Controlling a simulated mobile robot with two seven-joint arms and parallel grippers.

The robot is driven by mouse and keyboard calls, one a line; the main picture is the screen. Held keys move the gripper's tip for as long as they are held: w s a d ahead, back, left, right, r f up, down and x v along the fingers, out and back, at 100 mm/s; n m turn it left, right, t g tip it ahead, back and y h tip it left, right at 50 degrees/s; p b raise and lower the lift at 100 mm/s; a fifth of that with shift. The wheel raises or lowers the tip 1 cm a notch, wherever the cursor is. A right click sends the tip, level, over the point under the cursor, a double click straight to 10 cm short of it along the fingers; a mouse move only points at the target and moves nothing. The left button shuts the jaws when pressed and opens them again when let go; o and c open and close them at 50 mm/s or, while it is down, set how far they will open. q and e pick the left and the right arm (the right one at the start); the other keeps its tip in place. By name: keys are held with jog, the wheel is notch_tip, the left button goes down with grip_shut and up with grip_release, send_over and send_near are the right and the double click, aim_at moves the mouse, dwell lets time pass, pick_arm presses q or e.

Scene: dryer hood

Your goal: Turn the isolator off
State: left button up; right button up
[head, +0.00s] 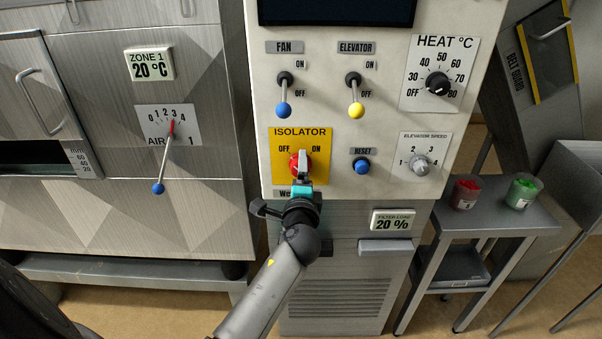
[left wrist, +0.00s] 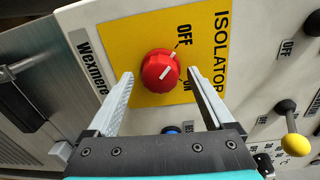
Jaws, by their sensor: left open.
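The isolator is a round red knob (head: 294,161) on a yellow plate (head: 321,136) marked OFF at left and ON at right. In the head view my left gripper (head: 303,180) is in front of the knob and hides part of it. In the left wrist view the knob (left wrist: 159,71) shows between the two open fingers (left wrist: 160,73), and nothing is held. Contact with the knob cannot be told. The knob's white line slants toward the OFF side in that view. My right gripper is not in view.
Above the isolator are the blue-tipped FAN lever (head: 284,108) and yellow-tipped ELEVATOR lever (head: 356,108). The blue RESET button (head: 362,166) and speed knob (head: 420,165) are to the right. A side table (head: 500,222) holds a red and a green cup.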

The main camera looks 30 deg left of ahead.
pick_arm(q)
jog(key=v, duration=1.5)
jog(key=shift+d, duration=0.1)
jog(key=s+d+f+n+g+h, duration=0.1)
jog(key=s+d+f+g+h, duration=0.15)
jog(key=f, duration=0.85)
jog(key=s+d+f+g+h+b, duration=0.1)
jog(key=s+d+f+g+h, duration=0.15)
jog(key=f, duration=0.85)
jog(key=s+d+f+n+g+h, duration=0.1)
jog(key=s+d+f+g+h, duration=0.15)
jog(key=f, duration=0.95)
jog(key=s+a+f+n+g, duration=0.1)
jog(key=s+f+n+g, duration=0.1)
jog(key=s+f, duration=0.3)
jog(key=s+f+n+g+h, duration=0.1)
jog(key=s+f, duration=0.5)
jog(key=s, duration=0.7)
jog(key=s+a+f+n+g, duration=0.1)
jog(key=s+f+n+g, duration=0.2)
jog(key=s, duration=0.7)
notch_tip(320, 180, down, 3)
jog(key=shift+a+f+n, duration=0.25)
jog(key=shift+a+n, duration=0.1)
jog(key=shift+n, duration=0.85)
